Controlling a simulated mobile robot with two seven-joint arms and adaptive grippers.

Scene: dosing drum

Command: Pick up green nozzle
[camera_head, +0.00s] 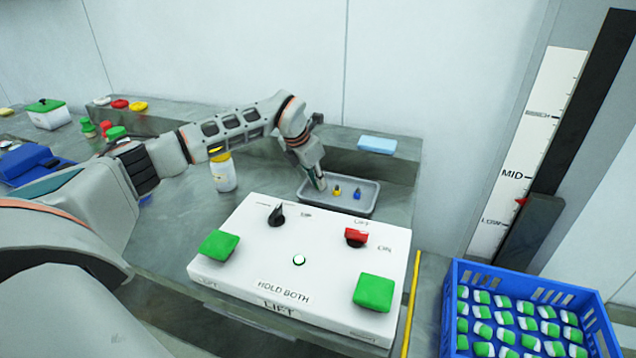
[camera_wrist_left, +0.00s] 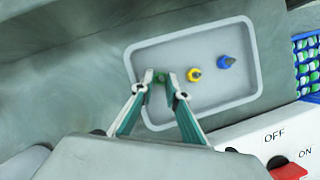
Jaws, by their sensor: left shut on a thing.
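The green nozzle (camera_wrist_left: 161,77) shows between the fingertips of my left gripper (camera_wrist_left: 160,77) in the left wrist view. My left gripper is shut on it, over the left part of the grey tray (camera_wrist_left: 215,108). In the head view the left gripper (camera_head: 319,183) reaches down into the left end of the tray (camera_head: 360,211), and the green nozzle is hidden there. A yellow nozzle (camera_wrist_left: 195,75) and a blue nozzle (camera_wrist_left: 227,62) stand in the tray to the right, apart from the gripper. My right gripper is not in view.
A white control box (camera_head: 260,250) with green buttons stands in front of the tray. A white bottle with a yellow cap (camera_head: 222,173) stands left of the tray. A light blue block (camera_head: 377,145) lies on the ledge behind. A blue crate (camera_head: 452,310) is at the right.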

